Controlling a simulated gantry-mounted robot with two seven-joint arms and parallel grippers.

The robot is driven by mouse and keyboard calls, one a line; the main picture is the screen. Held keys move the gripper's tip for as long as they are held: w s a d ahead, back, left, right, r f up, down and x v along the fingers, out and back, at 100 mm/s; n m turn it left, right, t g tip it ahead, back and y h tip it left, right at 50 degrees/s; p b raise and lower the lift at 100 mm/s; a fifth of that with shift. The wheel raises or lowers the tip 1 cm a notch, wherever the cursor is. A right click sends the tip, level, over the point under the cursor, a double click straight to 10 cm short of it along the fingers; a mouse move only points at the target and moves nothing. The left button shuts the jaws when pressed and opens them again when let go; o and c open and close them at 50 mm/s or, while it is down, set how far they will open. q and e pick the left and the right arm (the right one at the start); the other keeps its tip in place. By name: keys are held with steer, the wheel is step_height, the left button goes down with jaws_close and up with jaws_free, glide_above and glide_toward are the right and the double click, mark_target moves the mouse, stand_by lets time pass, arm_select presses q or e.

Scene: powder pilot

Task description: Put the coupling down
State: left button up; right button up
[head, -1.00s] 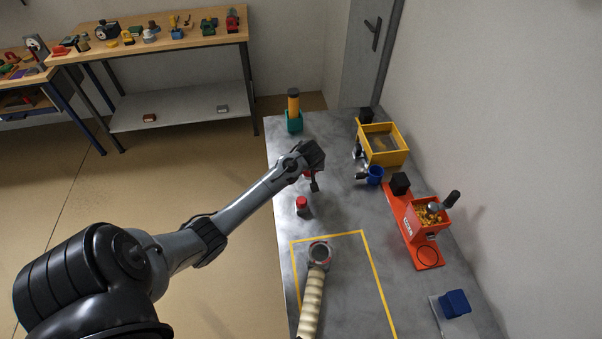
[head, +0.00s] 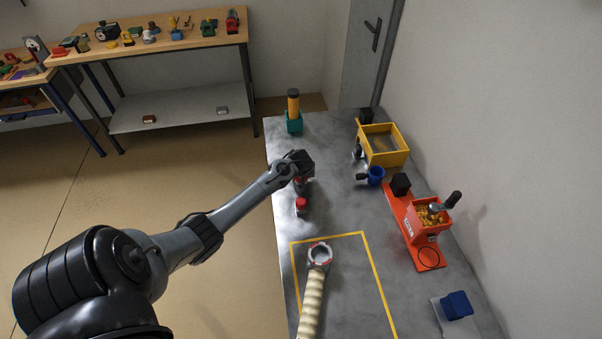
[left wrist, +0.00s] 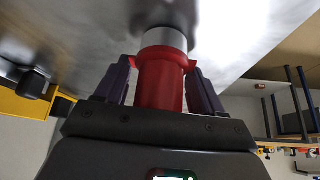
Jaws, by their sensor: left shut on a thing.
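My left gripper (head: 301,182) is low over the left edge of the grey bench. In the left wrist view its two dark fingers (left wrist: 162,85) are shut on the red coupling (left wrist: 160,85). The coupling has a red flange and a pale grey cylindrical end pointing away from the gripper, towards the bench top. I cannot tell whether that end touches the bench. My right gripper is not in view.
A ribbed cream hose with a ring end (head: 319,256) lies in the yellow-outlined area (head: 368,262). A teal holder (head: 293,124) stands behind. The bench middle is clear.

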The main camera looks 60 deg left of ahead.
arm_select(q)
steer(key=shift+f, duration=0.1)
steer(key=o, duration=1.2)
steer(key=shift+d+r, duration=0.15)
steer(key=shift+r, duration=0.3)
steer(key=p+v, duration=0.2)
steer(key=v, duration=0.9)
steer(key=shift+s+d+r, duration=0.15)
